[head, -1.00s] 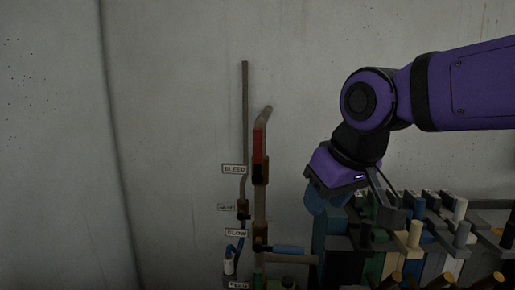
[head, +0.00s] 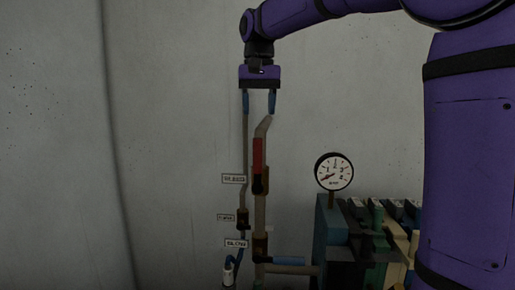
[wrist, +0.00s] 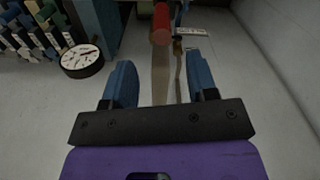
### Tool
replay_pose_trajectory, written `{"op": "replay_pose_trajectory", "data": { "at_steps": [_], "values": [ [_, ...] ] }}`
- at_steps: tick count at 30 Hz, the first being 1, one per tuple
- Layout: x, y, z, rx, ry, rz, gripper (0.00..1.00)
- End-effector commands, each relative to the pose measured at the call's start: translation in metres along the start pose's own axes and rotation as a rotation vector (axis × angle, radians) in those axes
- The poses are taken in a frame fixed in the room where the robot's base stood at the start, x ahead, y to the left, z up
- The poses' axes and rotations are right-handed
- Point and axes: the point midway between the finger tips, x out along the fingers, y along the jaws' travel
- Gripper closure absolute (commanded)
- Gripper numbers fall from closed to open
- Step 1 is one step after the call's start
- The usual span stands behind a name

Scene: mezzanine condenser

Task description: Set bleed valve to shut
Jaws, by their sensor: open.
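The bleed valve has a red lever (head: 258,155) standing upright along a vertical pipe, beside a label (head: 234,179) that reads BLEED. The valve's dark body (head: 261,184) sits at the lever's lower end. My gripper (head: 259,103) is above the lever and points down, its two blue fingers open and empty. In the wrist view, the round end of the red lever (wrist: 161,30) shows beyond and between my fingertips (wrist: 159,62), apart from them. The lower part of the valve is hidden there.
A lower valve has a blue lever (head: 288,260) lying level to the right. A thin pipe (head: 245,140) runs close on the left. A pressure gauge (head: 334,172) and a bank of coloured blocks (head: 385,235) stand to the right. The wall (head: 170,120) at left is bare.

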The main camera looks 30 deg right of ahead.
Motion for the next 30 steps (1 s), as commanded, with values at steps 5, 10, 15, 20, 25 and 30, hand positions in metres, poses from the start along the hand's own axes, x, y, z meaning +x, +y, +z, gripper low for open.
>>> {"op": "replay_pose_trajectory", "data": {
  "at_steps": [5,10,15,20,25,30],
  "values": [
    [0.000,-0.002,-0.011,0.017,-0.019,0.002,0.47],
    [0.016,-0.002,-0.011,0.018,-0.021,0.003,0.47],
    [0.046,-0.001,-0.010,0.018,-0.021,0.003,0.47],
    [0.073,-0.002,-0.009,0.017,-0.021,0.003,0.47],
    [0.095,-0.002,-0.009,0.017,-0.019,0.002,0.47],
    [0.105,-0.002,-0.009,0.017,-0.018,0.002,0.47]
  ]
}}
